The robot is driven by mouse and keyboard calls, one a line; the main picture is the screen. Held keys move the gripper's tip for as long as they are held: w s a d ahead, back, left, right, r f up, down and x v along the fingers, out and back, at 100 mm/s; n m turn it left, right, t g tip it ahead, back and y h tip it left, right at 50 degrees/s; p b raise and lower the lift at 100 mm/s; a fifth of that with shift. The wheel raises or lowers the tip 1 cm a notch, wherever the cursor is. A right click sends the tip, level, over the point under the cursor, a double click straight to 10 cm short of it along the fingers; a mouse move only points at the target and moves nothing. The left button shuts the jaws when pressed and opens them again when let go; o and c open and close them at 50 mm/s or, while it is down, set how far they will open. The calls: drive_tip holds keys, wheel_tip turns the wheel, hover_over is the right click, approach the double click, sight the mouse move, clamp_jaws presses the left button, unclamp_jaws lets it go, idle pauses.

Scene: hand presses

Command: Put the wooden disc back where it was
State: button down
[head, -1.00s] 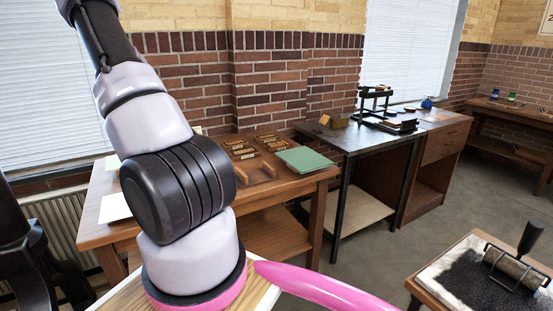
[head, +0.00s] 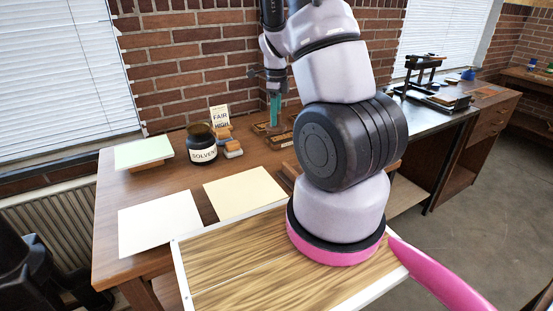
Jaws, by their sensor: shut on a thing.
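My gripper (head: 274,110) points down over the back of the wooden table (head: 115,245), just left of my arm's large links. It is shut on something. A narrow upright teal piece shows below its dark body; I cannot tell whether this is the held thing or part of the fingers. I cannot make out the wooden disc in the head view. My arm hides the right part of the table.
A dark jar marked SOLVENT (head: 202,150) stands left of my gripper, beside a small sign (head: 220,117) and small blocks (head: 232,149). A white sheet (head: 160,223) and a cream sheet (head: 243,193) lie in front. A black-framed press (head: 424,72) stands farther right.

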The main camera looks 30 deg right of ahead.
sight(273, 128)
drive_tip(key=shift+s+a+f, duration=0.8)
drive_tip(key=shift+f, duration=0.1)
wheel_tip(273, 128, down, 4)
drive_tip(key=shift+f, duration=0.2)
drive_tip(key=shift+w+a+f, duration=0.1)
drive_tip(key=shift+a+f, duration=0.05)
drive_tip(key=shift+f, duration=2.05)
drive_tip(key=shift+f, duration=0.1)
drive_tip(key=shift+c, duration=2)
unclamp_jaws()
